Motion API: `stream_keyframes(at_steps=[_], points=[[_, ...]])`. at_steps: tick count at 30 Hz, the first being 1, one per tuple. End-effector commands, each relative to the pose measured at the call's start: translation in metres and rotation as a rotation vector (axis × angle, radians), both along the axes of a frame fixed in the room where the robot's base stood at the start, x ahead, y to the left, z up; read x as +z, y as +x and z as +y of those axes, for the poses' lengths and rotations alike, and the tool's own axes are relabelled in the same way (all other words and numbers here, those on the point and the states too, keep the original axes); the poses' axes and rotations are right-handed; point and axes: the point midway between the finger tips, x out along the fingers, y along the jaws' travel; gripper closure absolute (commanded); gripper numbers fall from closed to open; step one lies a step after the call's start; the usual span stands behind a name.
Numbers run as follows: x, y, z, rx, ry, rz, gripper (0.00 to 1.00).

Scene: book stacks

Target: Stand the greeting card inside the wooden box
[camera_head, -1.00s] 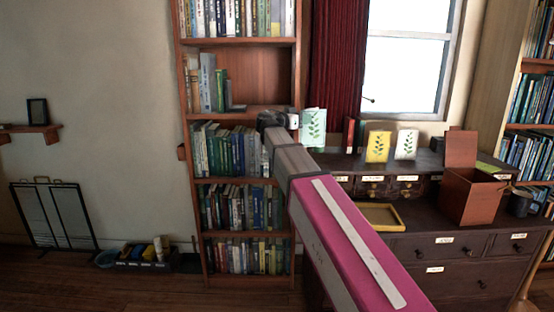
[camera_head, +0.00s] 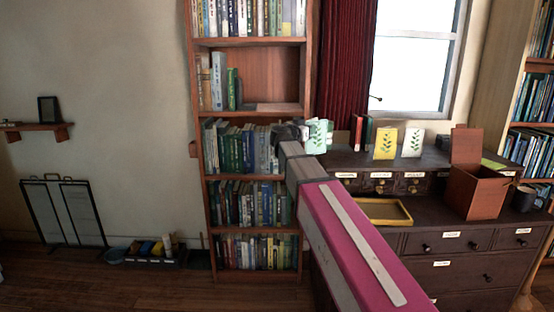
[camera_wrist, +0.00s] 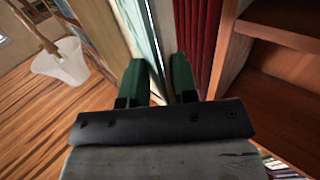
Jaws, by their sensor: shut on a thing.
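A pale green greeting card (camera_head: 319,136) with a leaf print is at the end of my outstretched arm in the head view. My gripper (camera_head: 304,133) is shut on it and holds it in the air, in front of the curtain and bookcase. In the wrist view a thin pale card edge (camera_wrist: 150,38) runs between my gripper's green fingers (camera_wrist: 158,80). The wooden box (camera_head: 474,194) is reddish brown, with its lid raised at the back. It stands on the dark chest at the right, well apart from my gripper. Its inside is mostly hidden.
A yellow card (camera_head: 385,144) and a white card (camera_head: 413,142) stand on the chest's raised back part. A yellow tray (camera_head: 378,222) lies left of the box, and a dark mug (camera_head: 523,199) stands right of it. A tall bookcase (camera_head: 308,80) stands close behind my gripper.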

Motion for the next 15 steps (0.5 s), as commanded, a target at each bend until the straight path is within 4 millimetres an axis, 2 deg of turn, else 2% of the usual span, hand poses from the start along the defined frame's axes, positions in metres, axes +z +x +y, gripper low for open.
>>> stream_keyframes(at_steps=[6,15], points=[[-0.031,0.008,-0.009,0.213,0.001,0.001,0.95],[-0.049,0.015,-0.015,0.494,0.001,-0.001,0.95]])
